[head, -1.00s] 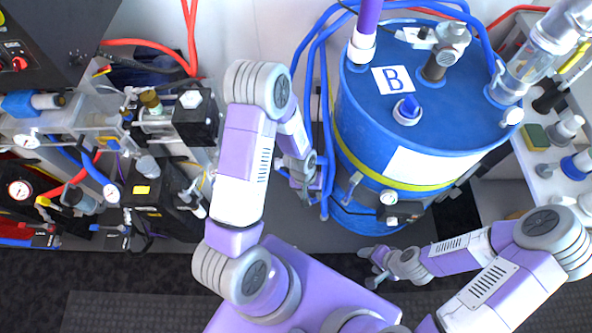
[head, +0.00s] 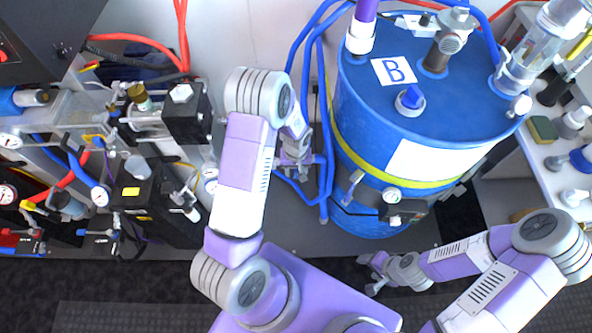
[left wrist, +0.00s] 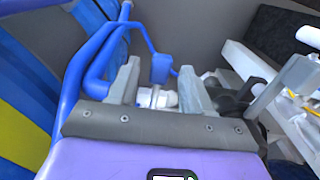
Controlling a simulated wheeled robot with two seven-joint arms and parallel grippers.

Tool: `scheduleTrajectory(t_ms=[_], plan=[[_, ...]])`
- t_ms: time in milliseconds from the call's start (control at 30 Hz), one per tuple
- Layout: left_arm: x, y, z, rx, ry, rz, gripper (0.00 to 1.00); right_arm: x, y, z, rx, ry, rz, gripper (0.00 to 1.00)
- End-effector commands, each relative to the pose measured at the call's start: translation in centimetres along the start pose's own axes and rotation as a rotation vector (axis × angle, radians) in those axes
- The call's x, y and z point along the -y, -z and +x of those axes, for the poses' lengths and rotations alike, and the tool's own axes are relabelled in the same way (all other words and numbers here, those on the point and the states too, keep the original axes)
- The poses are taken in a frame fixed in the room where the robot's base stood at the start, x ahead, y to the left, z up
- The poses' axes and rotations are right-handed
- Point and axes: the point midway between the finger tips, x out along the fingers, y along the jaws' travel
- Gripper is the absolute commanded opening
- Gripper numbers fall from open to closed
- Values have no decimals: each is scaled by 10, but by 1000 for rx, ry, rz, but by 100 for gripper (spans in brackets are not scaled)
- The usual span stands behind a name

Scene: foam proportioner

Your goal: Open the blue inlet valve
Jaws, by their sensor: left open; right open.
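In the left wrist view a blue block-like handle (left wrist: 160,68) joins a thin blue bar, just beyond and between my fingertips. A white fitting (left wrist: 157,98) lies between the fingers, apparently part of the same valve; contact cannot be told. My left gripper (left wrist: 158,82) is open around this space. In the head view my left gripper (head: 296,160) is beside the blue hoses (head: 323,150) left of the drum, and the valve there is too small and covered to make out. My right gripper (head: 374,272) is open and empty, low in front of the drum.
A blue drum (head: 425,105) marked B, with a yellow band, stands right of my left arm. A manifold with gauges and hoses (head: 150,120) stands at the left. A white bench (head: 560,185) is at the right. Dark floor lies in front.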

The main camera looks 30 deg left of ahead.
Motion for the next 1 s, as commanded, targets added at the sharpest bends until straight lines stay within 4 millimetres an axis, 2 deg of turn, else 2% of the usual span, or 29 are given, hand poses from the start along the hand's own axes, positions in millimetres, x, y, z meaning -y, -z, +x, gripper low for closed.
scheduleTrajectory(t_ms=[200,533,1000], plan=[[0,0,0,0,0,0,49,0,0,0,0,0,0,61],[0,0,0,0,0,1,0,0,0,0,0,0,0,61],[-2,0,0,0,0,-28,0,0,0,0,0,0,0,61]])
